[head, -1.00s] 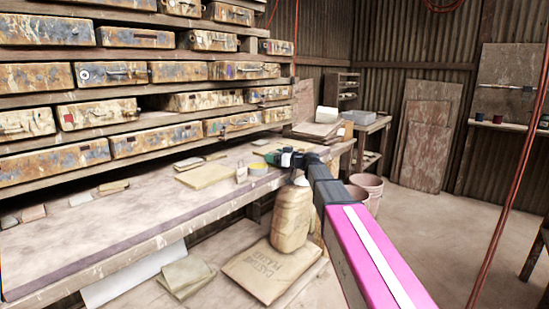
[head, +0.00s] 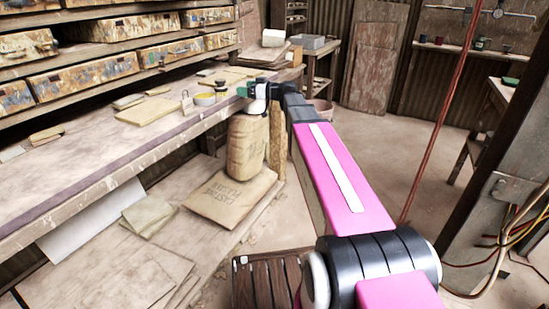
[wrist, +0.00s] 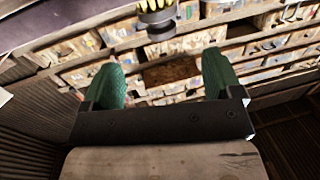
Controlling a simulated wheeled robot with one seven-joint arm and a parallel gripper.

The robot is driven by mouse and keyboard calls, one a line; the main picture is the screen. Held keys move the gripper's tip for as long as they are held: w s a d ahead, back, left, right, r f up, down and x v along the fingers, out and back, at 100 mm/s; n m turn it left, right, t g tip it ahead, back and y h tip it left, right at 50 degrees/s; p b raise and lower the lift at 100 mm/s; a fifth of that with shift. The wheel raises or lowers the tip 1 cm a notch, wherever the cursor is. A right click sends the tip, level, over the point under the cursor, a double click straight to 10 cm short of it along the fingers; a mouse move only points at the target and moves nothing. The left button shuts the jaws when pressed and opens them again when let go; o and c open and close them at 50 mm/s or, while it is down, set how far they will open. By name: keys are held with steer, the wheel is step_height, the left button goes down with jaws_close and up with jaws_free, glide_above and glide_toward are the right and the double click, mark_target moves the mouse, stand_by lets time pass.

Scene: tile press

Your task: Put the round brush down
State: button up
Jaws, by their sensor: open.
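My gripper (head: 241,92) is open, with its green fingers over the right end of the workbench (head: 95,176) in the head view. In the wrist view, its two green fingers (wrist: 163,82) stand wide apart with nothing between them. A round yellow-and-dark thing (wrist: 157,15) shows at the top edge of the wrist view, beyond the fingers and apart from them; it may be the round brush, but it is cut off. In the head view, a low round yellow-rimmed thing (head: 205,98) stands on the bench left of my gripper. I cannot make out the brush for sure there.
A pale slab (head: 147,110) and small pieces lie on the bench. Shelves of worn boxes (head: 84,73) rise behind it. A paper sack (head: 248,146) stands below the bench edge. A dark slatted crate (head: 268,281) is near my arm. Open floor lies to the right.

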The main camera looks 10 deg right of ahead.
steer(key=s+d+f+m+g+h, duration=0.25)
steer(key=s+f, duration=0.35)
steer(key=f, duration=0.4)
steer(key=s+d+f+m+g+h, duration=0.2)
steer(key=s+f+m+h, duration=0.15)
steer(key=s+f, duration=0.5)
steer(key=s+d+f+m+g+h, duration=0.2)
steer(key=s+f+h, duration=0.25)
steer(key=f, duration=0.65)
steer(key=s+d+f+m+g+h, duration=0.2)
steer(key=s+d+f+h, duration=0.3)
steer(key=s, duration=0.4)
steer(key=shift+d+f+m, duration=0.8)
steer(key=shift+f+m, duration=0.05)
steer(key=shift+m, duration=0.05)
steer(key=shift+o, duration=0.3)
